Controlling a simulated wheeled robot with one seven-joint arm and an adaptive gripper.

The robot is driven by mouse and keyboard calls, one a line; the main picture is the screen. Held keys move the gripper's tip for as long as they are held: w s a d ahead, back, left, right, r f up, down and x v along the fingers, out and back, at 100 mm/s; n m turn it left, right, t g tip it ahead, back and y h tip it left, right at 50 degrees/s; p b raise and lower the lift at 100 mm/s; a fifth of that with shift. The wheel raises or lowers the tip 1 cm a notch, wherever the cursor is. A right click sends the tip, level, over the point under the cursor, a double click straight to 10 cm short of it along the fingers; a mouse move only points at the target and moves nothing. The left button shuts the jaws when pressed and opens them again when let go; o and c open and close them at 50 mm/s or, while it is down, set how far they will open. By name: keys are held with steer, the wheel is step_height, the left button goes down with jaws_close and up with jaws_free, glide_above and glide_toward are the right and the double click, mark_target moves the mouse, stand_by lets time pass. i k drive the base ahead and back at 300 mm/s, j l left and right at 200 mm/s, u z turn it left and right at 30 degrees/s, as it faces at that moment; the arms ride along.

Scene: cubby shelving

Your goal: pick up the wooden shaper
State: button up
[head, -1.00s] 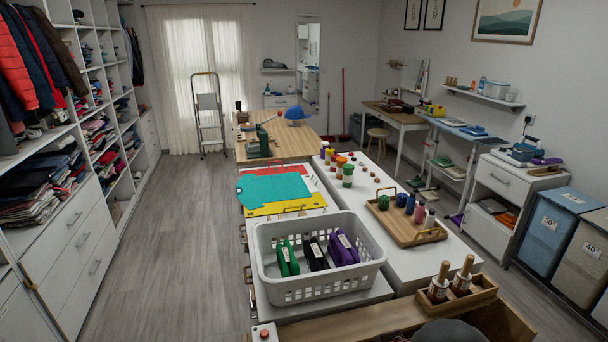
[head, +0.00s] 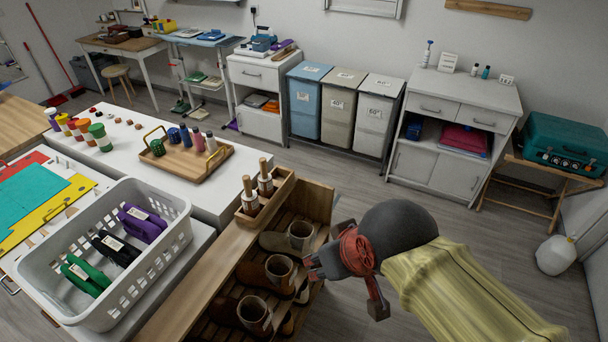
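I cannot pick out the wooden shaper for certain. A wooden rack (head: 190,288) at bottom centre holds several brown boots, among them one at the top (head: 290,239) and one in the middle (head: 268,276). A small wooden caddy (head: 276,206) stands on the rack's top. It holds two labelled items with wooden handles (head: 264,170). My arm, with a dark rounded part and a yellow cover, reaches in from the lower right. What looks like my gripper (head: 346,286) is at its end, right of the boots and apart from them.
A white basket (head: 180,234) with green, black and purple items stands left of the rack. A wooden tray (head: 210,164) with bottles is behind it. Bins (head: 324,98), a white cabinet (head: 456,110) and a teal case (head: 562,140) line the wall. Floor between is clear.

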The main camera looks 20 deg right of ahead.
mark_target(265, 180)
steer(key=l+u, duration=0.15)
steer(key=u, duration=0.35)
steer(key=l+u, duration=0.2)
steer(key=u, duration=0.3)
steer(key=l+u, duration=0.15)
steer(key=l, duration=0.35)
steer(key=l+u, duration=0.2)
steer(key=l, duration=0.3)
steer(key=k+l+u, duration=0.15)
steer(key=l, duration=0.3)
steer(key=k+l+u, duration=0.2)
steer(key=l, duration=0.25)
steer(key=l+u, duration=0.15)
steer(key=l, duration=0.35)
steer(key=k+l, duration=0.1)
steer(key=l, duration=0.2)
steer(key=k+l, duration=0.15)
steer(key=l, duration=0.15)
steer(key=k+l, duration=0.1)
steer(key=l, duration=0.2)
steer(key=i+j, duration=0.35)
steer(key=i, duration=0.15)
steer(key=i+j+z, duration=0.1)
steer(key=i+j, duration=0.25)
steer(key=i, duration=0.1)
